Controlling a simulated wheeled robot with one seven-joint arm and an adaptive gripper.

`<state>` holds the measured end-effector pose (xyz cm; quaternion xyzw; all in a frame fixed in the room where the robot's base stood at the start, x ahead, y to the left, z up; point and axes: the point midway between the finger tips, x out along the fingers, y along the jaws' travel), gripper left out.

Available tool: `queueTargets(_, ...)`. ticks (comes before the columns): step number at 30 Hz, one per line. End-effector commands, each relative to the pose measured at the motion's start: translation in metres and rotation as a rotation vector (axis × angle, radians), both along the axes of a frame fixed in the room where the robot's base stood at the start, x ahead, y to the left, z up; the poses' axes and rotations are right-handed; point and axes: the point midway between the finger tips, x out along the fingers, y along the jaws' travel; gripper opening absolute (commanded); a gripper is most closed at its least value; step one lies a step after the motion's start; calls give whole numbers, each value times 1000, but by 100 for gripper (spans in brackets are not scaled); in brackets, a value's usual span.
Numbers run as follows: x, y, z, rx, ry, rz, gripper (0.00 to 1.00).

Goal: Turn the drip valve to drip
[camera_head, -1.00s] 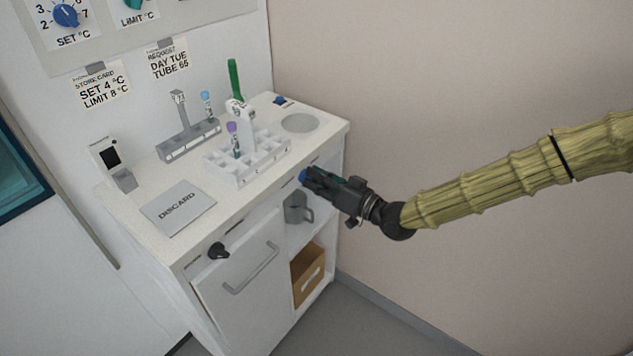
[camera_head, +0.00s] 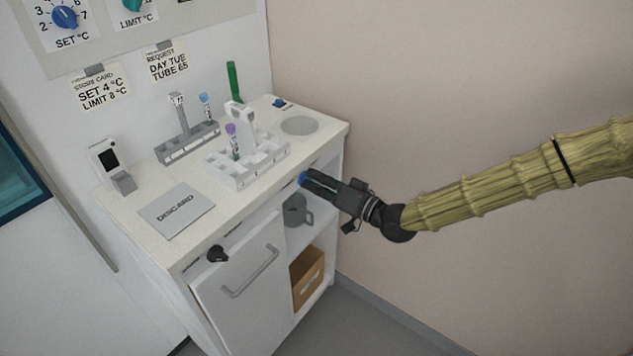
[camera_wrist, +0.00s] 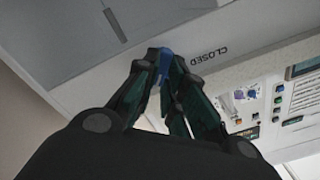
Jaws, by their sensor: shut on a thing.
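The drip valve's blue knob (camera_head: 303,178) is on the front edge of the white counter, at the right. It also shows in the wrist view (camera_wrist: 165,66), between my fingertips, with the word CLOSED printed on the white face to its right. My gripper (camera_head: 306,181) reaches it from the right and is shut on the knob. In the wrist view my gripper (camera_wrist: 167,58) has a dark finger on each side of the blue knob. The fingers hide most of the knob, so its pointing direction cannot be told. No drip marking is readable.
A grey jug (camera_head: 297,210) stands on the open shelf below the knob, close to my gripper. A tube rack (camera_head: 245,168) and a round basin (camera_head: 300,124) are on the counter above. A cardboard box (camera_head: 308,275) sits lower. The right wall is bare.

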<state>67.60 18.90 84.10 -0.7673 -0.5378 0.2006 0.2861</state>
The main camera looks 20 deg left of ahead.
Motion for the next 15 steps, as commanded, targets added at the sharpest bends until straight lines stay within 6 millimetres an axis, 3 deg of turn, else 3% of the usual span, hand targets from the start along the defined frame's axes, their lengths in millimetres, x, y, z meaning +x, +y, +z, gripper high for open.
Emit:
queueTargets(1,1,-1,0,1,0,-2,15)
queueTargets(4,1,0,0,1,0,-2,33)
queueTargets(15,0,-3,0,0,-1,-1,33)
